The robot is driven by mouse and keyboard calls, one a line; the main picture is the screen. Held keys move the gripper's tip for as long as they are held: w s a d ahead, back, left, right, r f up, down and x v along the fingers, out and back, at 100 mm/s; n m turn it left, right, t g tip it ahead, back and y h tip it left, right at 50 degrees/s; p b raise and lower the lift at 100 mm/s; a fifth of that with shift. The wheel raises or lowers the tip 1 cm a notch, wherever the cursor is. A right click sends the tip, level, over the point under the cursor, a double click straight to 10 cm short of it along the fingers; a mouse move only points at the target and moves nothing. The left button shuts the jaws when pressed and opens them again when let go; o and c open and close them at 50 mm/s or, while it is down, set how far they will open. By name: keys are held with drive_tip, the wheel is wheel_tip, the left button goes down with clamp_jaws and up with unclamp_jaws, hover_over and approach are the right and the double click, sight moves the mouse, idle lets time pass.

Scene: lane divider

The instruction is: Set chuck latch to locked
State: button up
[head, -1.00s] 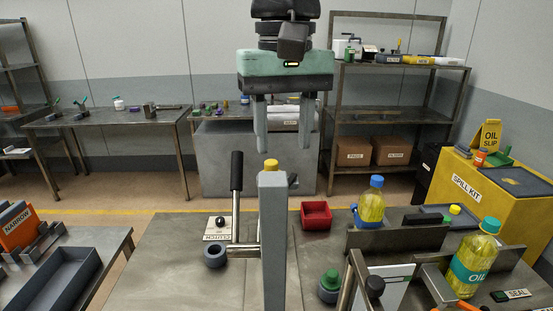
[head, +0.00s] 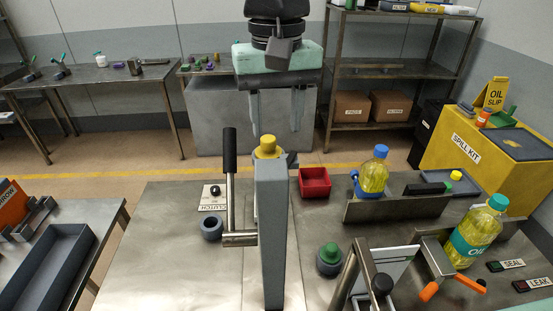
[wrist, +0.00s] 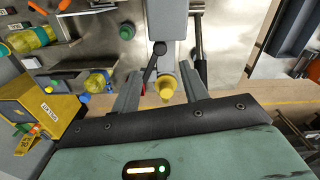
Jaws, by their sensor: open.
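No label reading chuck latch is legible, so I cannot tell for sure which part it is. A tall grey post (head: 271,225) stands at the bench middle, with a yellow knob (head: 267,146) at its top. An upright lever with a black grip (head: 230,151) stands left of it; the grip also shows in the wrist view (wrist: 200,38). A short black-knobbed lever (wrist: 159,48) lies beside the post in the wrist view. My gripper (head: 276,126) is open and empty, fingers pointing down, beyond the post. In the wrist view the yellow knob (wrist: 166,87) appears between the fingers, apart from them.
A CLUTCH plate (head: 213,205) and a grey ring (head: 212,229) are left of the post. A red bin (head: 314,183), a green-topped knob (head: 330,254), oil bottles (head: 476,232) and metal plates (head: 398,207) crowd the right. The bench's left part (head: 150,250) is clear.

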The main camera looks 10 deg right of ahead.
wheel_tip(320, 180, down, 10)
drive_tip(key=shift+r+p, duration=0.1)
drive_tip(key=shift+p, duration=1.05)
clamp_jaws()
